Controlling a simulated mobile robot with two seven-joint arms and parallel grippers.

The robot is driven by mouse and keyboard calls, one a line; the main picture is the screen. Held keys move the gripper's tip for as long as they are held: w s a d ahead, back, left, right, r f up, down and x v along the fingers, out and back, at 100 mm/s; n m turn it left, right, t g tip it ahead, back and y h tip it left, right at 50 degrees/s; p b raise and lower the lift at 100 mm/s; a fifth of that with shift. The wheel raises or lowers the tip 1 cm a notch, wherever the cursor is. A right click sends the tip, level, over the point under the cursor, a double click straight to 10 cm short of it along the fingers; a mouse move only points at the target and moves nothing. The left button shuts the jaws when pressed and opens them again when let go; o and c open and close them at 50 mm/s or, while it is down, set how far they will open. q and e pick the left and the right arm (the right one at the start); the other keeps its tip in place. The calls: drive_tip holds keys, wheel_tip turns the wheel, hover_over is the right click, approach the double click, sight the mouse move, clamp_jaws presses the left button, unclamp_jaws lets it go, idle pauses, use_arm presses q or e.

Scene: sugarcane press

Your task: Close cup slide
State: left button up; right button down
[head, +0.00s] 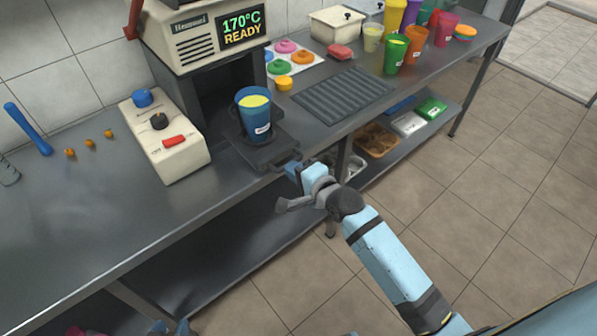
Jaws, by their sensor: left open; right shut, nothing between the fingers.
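A blue cup (254,118) with yellow contents stands upright on the dark cup slide (240,149), which sticks out from the front of the press (208,52). The slide has a dark handle (285,160) at its front edge. My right gripper (293,170) is shut and empty, right at the handle. I cannot tell whether it touches it. Only the tips of my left gripper (170,329) show at the bottom edge. It is open and well below the counter front, away from the slide.
A white control box (164,135) with knobs and a red switch stands left of the slide. A ribbed dark mat (343,96) lies to the right. Coloured cups stand farther right. The press display reads 170°C READY. The counter's left front is clear.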

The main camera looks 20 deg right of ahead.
sight(253, 132)
drive_tip(key=r+x, duration=0.1)
drive_tip(key=x, duration=0.4)
drive_tip(key=r+x, duration=0.1)
drive_tip(key=x, duration=0.5)
drive_tip(key=r+p+x, duration=0.1)
drive_tip(key=x, duration=0.5)
drive_tip(key=shift+w+r, duration=0.2)
drive_tip(key=shift+w, duration=0.4)
drive_tip(key=shift+w+a, duration=0.25)
drive_tip(key=shift+w, duration=0.3)
drive_tip(key=shift+r, duration=0.2)
use_arm(q)
drive_tip(key=shift+s+a+r, duration=0.1)
drive_tip(key=shift+r, duration=0.3)
use_arm(e)
drive_tip(key=shift+r, duration=0.1)
drive_tip(key=shift+w+r, duration=0.1)
use_arm(q)
drive_tip(key=shift+s+r, duration=0.1)
use_arm(e)
drive_tip(key=shift+r, duration=0.1)
